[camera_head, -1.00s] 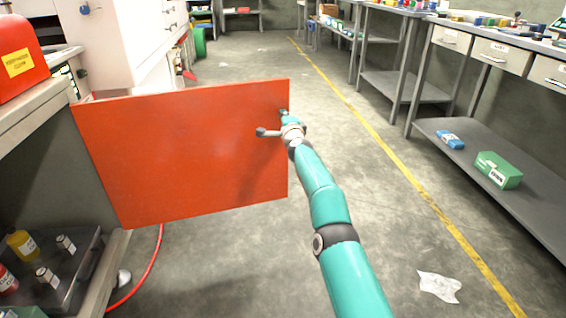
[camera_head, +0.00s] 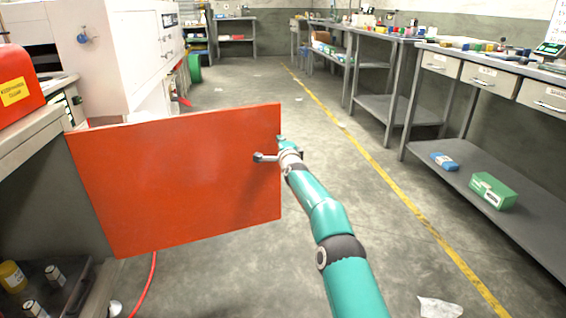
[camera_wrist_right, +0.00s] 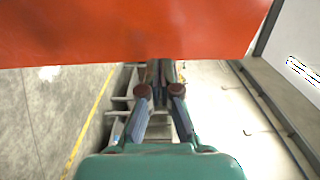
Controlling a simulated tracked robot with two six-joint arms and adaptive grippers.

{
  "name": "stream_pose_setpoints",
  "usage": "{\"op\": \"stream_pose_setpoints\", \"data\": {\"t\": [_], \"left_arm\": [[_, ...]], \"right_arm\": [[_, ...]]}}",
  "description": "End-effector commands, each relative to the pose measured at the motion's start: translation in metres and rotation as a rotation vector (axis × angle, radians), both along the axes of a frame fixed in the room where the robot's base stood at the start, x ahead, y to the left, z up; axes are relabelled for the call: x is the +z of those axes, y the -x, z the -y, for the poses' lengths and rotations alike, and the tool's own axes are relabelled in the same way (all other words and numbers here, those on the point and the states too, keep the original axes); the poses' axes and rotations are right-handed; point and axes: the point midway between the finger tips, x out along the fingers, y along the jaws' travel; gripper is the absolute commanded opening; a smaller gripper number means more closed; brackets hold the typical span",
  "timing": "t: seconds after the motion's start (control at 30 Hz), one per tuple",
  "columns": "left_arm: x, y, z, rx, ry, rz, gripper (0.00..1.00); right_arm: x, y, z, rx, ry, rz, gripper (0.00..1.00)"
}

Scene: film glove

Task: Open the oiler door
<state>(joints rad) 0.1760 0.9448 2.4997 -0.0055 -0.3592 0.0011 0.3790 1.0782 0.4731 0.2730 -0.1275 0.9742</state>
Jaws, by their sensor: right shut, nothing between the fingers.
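The oiler door, a flat orange-red panel (camera_head: 170,185), stands swung out from the bench-like cabinet at the left, hinge side left and free edge right. My right arm reaches up to that free edge. My right gripper is shut and empty; in the right wrist view its fingers (camera_wrist_right: 160,75) come together at the panel's lower border in that picture, the tips partly hidden. A small grey knob-like part (camera_head: 265,157) shows before the panel near its free edge; I cannot tell whether it belongs to the door or my wrist. My left gripper is out of view.
Bottles (camera_head: 12,276) stand in a dark tray at lower left, near a red hose (camera_head: 144,288). A red box (camera_head: 20,85) sits on the left bench. Workbenches (camera_head: 480,170) line the right. The floor along the yellow line (camera_head: 400,195) is mostly clear, with paper (camera_head: 438,307) lying nearby.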

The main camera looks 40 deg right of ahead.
Motion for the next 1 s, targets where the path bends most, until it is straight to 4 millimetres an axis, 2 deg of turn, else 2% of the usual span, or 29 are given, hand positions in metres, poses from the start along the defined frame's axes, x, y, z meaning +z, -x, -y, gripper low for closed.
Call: {"op": "stream_pose_setpoints", "data": {"t": [0.37, 0.8, 1.0], "left_arm": [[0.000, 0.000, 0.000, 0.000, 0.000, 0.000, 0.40], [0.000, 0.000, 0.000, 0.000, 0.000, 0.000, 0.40], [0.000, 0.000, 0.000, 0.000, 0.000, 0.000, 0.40]], "right_arm": [[0.001, 0.019, -0.010, 0.006, 0.000, 0.002, 0.00], [0.001, 0.054, -0.027, 0.008, 0.001, 0.006, 0.00], [0.001, 0.062, -0.032, 0.008, 0.000, 0.007, 0.00]]}}
